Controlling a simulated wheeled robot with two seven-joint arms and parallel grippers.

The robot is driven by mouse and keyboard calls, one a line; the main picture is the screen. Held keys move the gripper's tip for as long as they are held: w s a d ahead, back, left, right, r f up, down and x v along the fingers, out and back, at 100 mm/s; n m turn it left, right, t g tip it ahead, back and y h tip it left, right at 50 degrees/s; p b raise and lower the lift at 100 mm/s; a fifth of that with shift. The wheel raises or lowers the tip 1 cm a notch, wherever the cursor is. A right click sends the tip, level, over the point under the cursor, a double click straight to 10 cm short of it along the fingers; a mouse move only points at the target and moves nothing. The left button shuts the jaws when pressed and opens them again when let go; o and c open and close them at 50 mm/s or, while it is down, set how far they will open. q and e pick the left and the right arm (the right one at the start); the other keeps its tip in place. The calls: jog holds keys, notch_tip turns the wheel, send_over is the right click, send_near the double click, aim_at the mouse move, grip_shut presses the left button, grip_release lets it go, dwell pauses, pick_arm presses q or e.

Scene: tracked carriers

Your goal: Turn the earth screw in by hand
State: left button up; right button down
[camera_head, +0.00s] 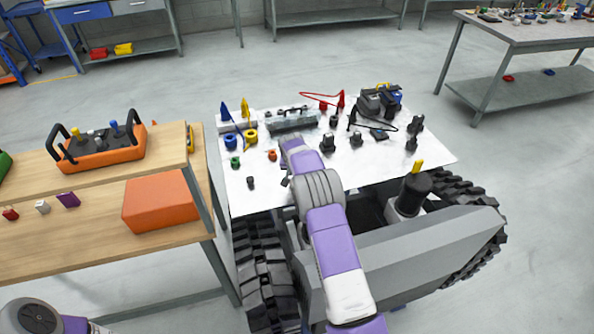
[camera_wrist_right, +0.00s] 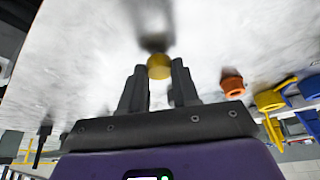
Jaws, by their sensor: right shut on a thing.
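My right gripper (camera_wrist_right: 159,72) is shut on a small yellow round piece (camera_wrist_right: 159,66), seen between its two dark fingers in the wrist view. A blurred dark shape shows just beyond the piece; I cannot tell whether they are joined. I cannot tell for certain whether the yellow piece is the earth screw. In the head view my right arm reaches over the tracked carrier (camera_head: 430,240) to the white tabletop, and hides most of its own gripper. My left gripper is not in view.
On the white tabletop (camera_head: 235,190) are an orange ring (camera_wrist_right: 232,85), a yellow ring (camera_head: 251,136), a blue ring (camera_head: 230,142), red clips (camera_head: 341,99) and black blocks (camera_head: 328,144). A black post with a yellow top (camera_head: 415,170) stands on the carrier. A wooden bench (camera_head: 60,235) is left.

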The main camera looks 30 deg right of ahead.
jog(key=m+g+h, duration=0.1)
jog(key=m, duration=0.2)
jog(key=shift+w+a+m, duration=0.1)
jog(key=shift+m, duration=0.3)
jog(key=shift+w+m+g+p, duration=0.15)
jog(key=shift+m+g, duration=0.25)
jog(key=shift+m, duration=0.55)
jog(key=shift+s+m+g+p, duration=0.15)
jog(key=shift+m+g, duration=0.25)
jog(key=shift+m, duration=0.55)
jog(key=shift+w, duration=0.1)
jog(key=c, duration=0.8)
grip_release()
jog(key=shift+h, duration=0.3)
jog(key=p+v, duration=0.1)
jog(key=v, duration=0.6)
jog(key=shift+a+r, duration=0.1)
jog(key=shift+r, duration=0.2)
